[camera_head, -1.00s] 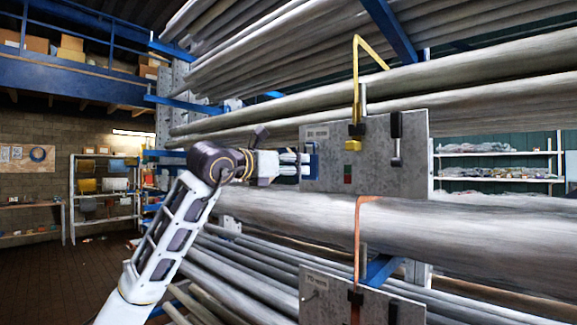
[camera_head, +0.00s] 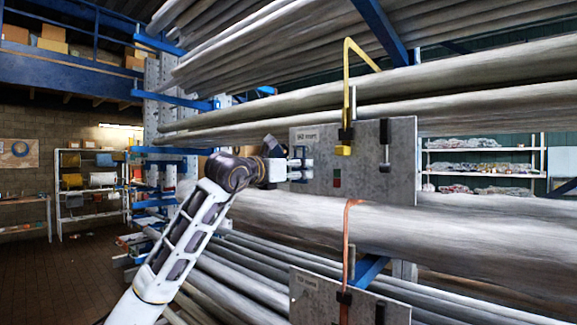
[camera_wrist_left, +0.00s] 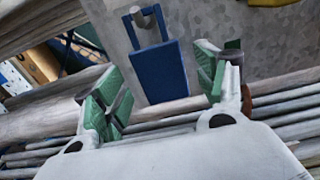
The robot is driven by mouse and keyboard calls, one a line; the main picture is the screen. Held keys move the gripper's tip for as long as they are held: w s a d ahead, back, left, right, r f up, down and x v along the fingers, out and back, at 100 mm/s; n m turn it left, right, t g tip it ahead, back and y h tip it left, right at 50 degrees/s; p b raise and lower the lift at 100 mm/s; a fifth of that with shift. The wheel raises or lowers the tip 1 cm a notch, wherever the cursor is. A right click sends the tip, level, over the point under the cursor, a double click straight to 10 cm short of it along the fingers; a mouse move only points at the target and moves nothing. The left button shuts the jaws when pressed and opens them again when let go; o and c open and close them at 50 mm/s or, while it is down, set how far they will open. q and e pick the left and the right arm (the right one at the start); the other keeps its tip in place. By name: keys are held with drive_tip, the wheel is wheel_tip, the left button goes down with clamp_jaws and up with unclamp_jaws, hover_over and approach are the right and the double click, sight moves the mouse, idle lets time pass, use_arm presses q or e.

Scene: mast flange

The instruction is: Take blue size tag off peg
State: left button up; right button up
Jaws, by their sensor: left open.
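The blue size tag (camera_wrist_left: 160,72) hangs from a short grey peg (camera_wrist_left: 146,18) on a grey metal plate (camera_wrist_left: 215,22) in the left wrist view. The tag has a loop-like top around the peg. In the head view the plate (camera_head: 365,160) stands upright against the pipes. My left gripper (camera_head: 302,164) is at the plate's left edge there and largely covers the tag. In the wrist view my left gripper (camera_wrist_left: 160,85) is open, with one green-padded finger on each side of the tag. Gaps show on both sides. Whether the fingertips reach the tag's depth I cannot tell. My right gripper is not in view.
The plate also carries a yellow hooked rod (camera_head: 348,95), a black-handled part (camera_head: 384,145) and a small red-green mark (camera_head: 337,178). A copper-coloured rod (camera_head: 347,240) runs down to a lower plate (camera_head: 315,298). Long grey pipes (camera_head: 450,225) lie behind.

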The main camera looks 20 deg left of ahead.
use_arm(q)
drive_tip(key=shift+p+x, duration=0.65)
drive_tip(key=shift+x, duration=0.7)
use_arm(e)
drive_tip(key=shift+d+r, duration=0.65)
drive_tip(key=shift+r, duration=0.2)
use_arm(q)
drive_tip(key=shift+c, duration=0.3)
drive_tip(key=c, duration=1)
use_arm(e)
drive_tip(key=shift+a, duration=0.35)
use_arm(q)
drive_tip(key=shift+r, duration=0.45)
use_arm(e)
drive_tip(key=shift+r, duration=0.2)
use_arm(q)
drive_tip(key=shift+r+p, duration=0.4)
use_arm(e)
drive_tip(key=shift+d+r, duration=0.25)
use_arm(q)
drive_tip(key=shift+s, duration=0.15)
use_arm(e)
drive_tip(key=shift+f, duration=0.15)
